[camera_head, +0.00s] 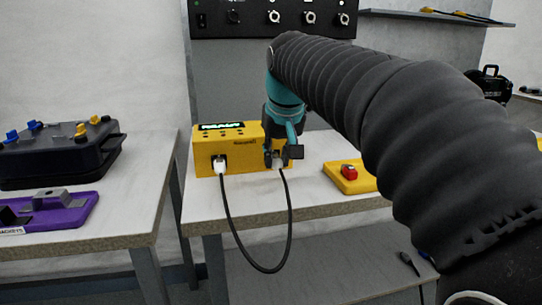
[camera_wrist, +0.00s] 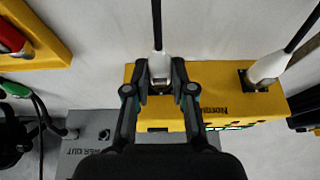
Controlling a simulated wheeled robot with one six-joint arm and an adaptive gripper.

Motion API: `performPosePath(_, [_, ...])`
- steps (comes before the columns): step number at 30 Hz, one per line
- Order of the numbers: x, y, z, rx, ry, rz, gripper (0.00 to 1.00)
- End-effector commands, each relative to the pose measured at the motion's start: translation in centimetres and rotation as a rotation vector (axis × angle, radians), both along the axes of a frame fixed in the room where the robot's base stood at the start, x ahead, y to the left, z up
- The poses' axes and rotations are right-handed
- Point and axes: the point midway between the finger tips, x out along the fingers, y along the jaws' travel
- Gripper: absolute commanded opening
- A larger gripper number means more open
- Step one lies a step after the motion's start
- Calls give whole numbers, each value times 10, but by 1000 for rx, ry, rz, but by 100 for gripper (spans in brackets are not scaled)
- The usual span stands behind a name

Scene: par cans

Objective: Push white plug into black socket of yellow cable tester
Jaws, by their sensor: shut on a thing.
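The yellow cable tester (camera_head: 247,142) with a lit green display stands on the white table; it also shows in the wrist view (camera_wrist: 222,104). My gripper (camera_head: 278,157) is at the tester's right front and is shut on a white plug (camera_wrist: 158,62). The held plug is against or very close to the tester's front; the fingers hide its front end and the socket there, so I cannot tell how deep it sits. A second white plug (camera_head: 219,167) sits in the left black socket (camera_wrist: 244,78). A black cable (camera_head: 236,245) hangs in a loop between both plugs.
A yellow block with a red part (camera_head: 348,172) lies right of the tester. A grey plate (camera_wrist: 100,130) shows behind the tester in the wrist view. A black case (camera_head: 60,150) and a purple tray (camera_head: 70,215) are on the left table. A black panel (camera_head: 270,18) hangs above.

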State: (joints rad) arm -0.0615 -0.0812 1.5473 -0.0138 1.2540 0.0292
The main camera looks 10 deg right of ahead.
Motion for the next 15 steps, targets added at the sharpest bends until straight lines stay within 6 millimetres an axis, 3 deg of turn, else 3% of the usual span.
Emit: performPosePath(15, [7, 0, 0, 0, 1, 0, 0])
